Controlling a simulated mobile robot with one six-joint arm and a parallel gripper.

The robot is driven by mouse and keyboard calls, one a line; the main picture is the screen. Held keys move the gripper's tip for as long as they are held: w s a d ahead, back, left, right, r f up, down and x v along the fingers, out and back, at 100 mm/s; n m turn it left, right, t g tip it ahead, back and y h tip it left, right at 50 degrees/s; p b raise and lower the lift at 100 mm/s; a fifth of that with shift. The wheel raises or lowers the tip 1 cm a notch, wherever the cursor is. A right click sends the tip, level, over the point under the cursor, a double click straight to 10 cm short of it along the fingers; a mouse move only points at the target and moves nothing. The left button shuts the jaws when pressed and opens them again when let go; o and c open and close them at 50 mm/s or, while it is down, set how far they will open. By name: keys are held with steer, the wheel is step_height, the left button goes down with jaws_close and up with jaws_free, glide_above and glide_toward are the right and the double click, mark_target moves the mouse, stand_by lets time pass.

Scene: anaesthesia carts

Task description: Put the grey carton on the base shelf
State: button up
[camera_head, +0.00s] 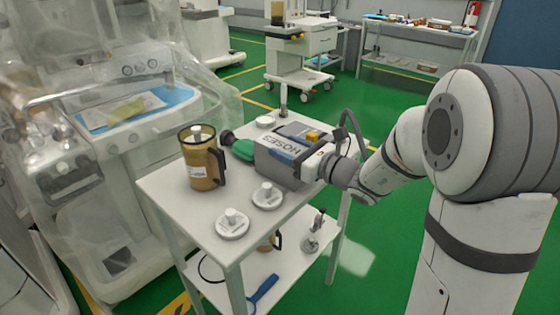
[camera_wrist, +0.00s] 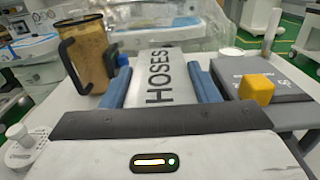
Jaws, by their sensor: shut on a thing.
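The grey carton (camera_head: 272,158), marked HOSES, is over the upper top of the white cart (camera_head: 172,210). My gripper (camera_head: 310,163) reaches in from the right and is shut on the carton's near end. In the wrist view the blue fingers of my gripper (camera_wrist: 160,85) lie along both sides of the carton (camera_wrist: 158,72). I cannot tell whether the carton touches the cart top. The base shelf (camera_head: 285,268) is below the cart top and partly hidden by it. A blue-handled tool, a metal object and a partly hidden amber object are on it.
An amber jug (camera_head: 200,165) stands left of the carton, with a green object (camera_head: 243,149) close by. Two white round lidded things (camera_head: 232,223) stand at the front. A dark flat box with a yellow cube (camera_wrist: 256,88) lies right of the carton. Plastic-draped equipment (camera_head: 110,110) stands left.

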steer(key=shift+r, duration=0.1)
steer(key=c, duration=0.6)
